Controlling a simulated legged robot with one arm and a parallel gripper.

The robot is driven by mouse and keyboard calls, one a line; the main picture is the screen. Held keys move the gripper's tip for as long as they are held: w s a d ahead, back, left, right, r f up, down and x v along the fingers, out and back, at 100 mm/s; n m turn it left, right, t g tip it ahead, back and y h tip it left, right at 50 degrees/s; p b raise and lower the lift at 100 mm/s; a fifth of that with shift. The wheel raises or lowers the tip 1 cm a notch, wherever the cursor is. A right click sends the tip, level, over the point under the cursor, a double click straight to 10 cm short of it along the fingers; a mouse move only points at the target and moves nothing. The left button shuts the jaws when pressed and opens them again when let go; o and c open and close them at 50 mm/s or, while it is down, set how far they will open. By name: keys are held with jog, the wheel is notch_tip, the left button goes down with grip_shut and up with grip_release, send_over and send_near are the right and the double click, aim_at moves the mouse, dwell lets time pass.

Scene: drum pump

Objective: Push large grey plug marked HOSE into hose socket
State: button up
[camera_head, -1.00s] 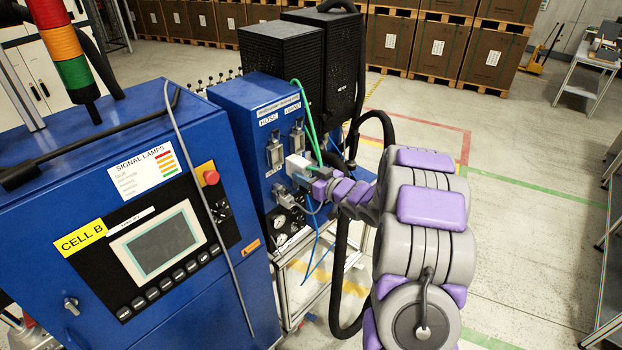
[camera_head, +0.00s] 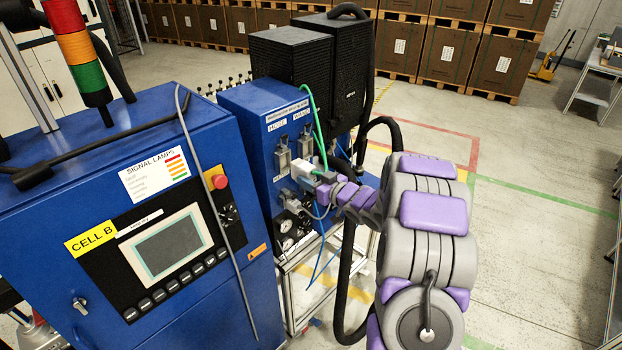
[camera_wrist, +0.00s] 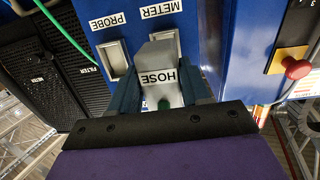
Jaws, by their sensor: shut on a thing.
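The large grey plug (camera_wrist: 160,62), with HOSE printed upside down in the wrist view, is held between the fingers of my gripper (camera_wrist: 160,95). The plug also shows in the head view (camera_head: 301,169) as a pale block in front of the blue panel. My gripper (camera_head: 318,177) is at its right there. The hose socket (camera_head: 282,157) is under the HOSE label, up and left of the plug. I cannot tell whether the plug touches the panel.
The wand socket (camera_head: 305,144) is right of the hose socket. A green cable (camera_head: 316,125) passes close behind my gripper. The control cabinet (camera_head: 225,300) stands at left; a thick black hose (camera_head: 347,275) hangs below.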

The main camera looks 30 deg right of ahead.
aim_at(298, 170)
jog(key=shift+w+a+r, duration=0.15)
jog(key=shift+w+a, duration=0.1)
jog(key=shift+w, duration=0.1)
dwell(0.4)
jog(key=shift+w+a+p, duration=0.1)
jog(key=shift+w+p, duration=0.15)
jog(key=shift+p, duration=0.65)
dwell(0.6)
jog(key=shift+p+x, duration=0.35)
jog(key=shift+x, duration=0.8)
dwell(0.3)
jog(key=shift+w+a+r+p, duration=0.2)
jog(key=shift+w+a+p, duration=0.15)
jog(key=shift+w+p, duration=0.35)
dwell(1.9)
jog(key=o, duration=1.2)
jog(key=shift+w, duration=0.1)
jog(key=shift+o, duration=0.3)
jog(key=shift+v, duration=4.5)
